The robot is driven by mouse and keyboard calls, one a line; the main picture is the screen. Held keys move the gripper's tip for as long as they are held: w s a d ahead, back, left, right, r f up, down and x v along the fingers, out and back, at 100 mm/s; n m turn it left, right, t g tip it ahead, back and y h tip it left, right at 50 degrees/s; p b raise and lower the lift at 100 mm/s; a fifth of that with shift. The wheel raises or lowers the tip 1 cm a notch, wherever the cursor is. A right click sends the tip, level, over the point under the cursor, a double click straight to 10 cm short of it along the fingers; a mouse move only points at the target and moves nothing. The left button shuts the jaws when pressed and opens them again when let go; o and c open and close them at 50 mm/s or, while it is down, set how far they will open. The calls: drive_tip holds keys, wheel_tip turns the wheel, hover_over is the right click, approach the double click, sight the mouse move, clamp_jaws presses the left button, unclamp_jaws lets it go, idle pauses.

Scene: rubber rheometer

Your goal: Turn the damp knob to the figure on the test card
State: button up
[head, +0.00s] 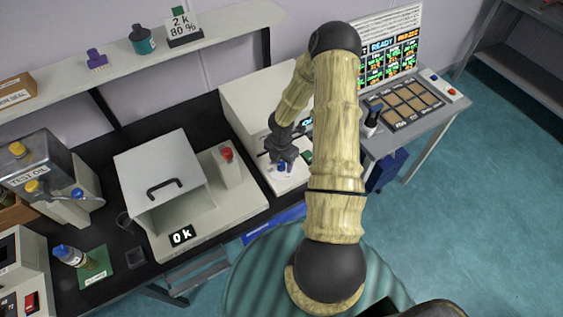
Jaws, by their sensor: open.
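The test card (183,27) stands on the wall shelf and reads "2 k" over "80 %". My gripper (283,163) is open and points down at the front panel of a white bench machine (252,98). A small dark blue knob (282,168) shows right at the fingertips. I cannot tell whether the fingers touch it, and its label and pointer are too small to read. My arm hides part of the machine's right side.
A white box with a handle (163,168) and a "0 k" display (182,236) stands left of the machine, with a red knob (227,154) between them. A screen reading "READY" (390,55) is at the back right.

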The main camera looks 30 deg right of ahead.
drive_tip(key=shift+f, duration=0.15)
drive_tip(key=c, duration=1)
drive_tip(key=shift+o, duration=0.2)
